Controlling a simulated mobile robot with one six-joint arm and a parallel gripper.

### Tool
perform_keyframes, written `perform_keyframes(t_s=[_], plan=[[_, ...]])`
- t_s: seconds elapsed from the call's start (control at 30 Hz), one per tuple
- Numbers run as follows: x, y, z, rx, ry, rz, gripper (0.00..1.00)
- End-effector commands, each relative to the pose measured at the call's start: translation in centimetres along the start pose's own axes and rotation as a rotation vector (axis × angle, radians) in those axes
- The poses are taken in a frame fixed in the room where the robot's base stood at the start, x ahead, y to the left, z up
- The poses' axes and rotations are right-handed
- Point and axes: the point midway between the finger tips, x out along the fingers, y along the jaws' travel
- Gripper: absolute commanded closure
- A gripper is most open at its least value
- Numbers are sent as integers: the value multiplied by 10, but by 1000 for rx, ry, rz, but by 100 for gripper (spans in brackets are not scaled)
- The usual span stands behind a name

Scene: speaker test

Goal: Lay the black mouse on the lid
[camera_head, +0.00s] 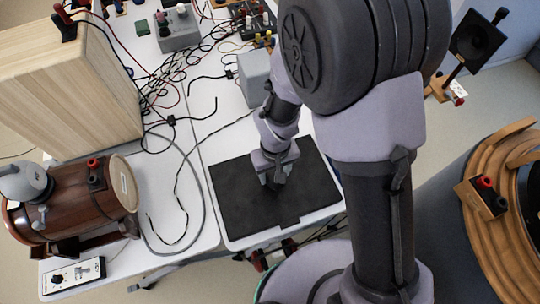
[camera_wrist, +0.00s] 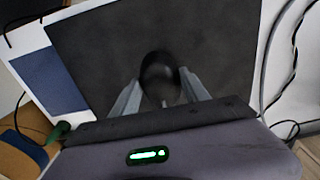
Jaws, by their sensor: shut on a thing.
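The lid (camera_head: 238,208) is a flat dark panel, seemingly a closed laptop, on the white table. It also fills much of the wrist view (camera_wrist: 220,45). My gripper (camera_head: 274,181) is over the middle of the lid, pointing down. In the wrist view my gripper (camera_wrist: 160,80) is shut on the black mouse (camera_wrist: 159,72), a dark rounded shape between the two grey fingers. The mouse is over the lid. I cannot tell whether it touches the lid. In the head view the mouse is hardly told apart from the dark lid.
A brown barrel-shaped speaker (camera_head: 85,202) and a light wooden box (camera_head: 70,95) stand left of the lid. Loose cables (camera_head: 180,190) lie between. A grey box (camera_head: 254,78) stands behind the lid. A round wooden piece (camera_head: 490,225) is at the right.

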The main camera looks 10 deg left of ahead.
Motion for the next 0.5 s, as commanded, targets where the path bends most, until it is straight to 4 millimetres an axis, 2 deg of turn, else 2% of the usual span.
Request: perform_keyframes(t_s=[0.03, 0.13, 0.37, 0.5], plan=[[14, -1, 4, -2, -2, 0, 100], [35, -4, 9, -6, -2, 0, 100], [31, -4, 10, -5, -1, 0, 100], [36, -4, 10, -5, -1, 0, 100]])
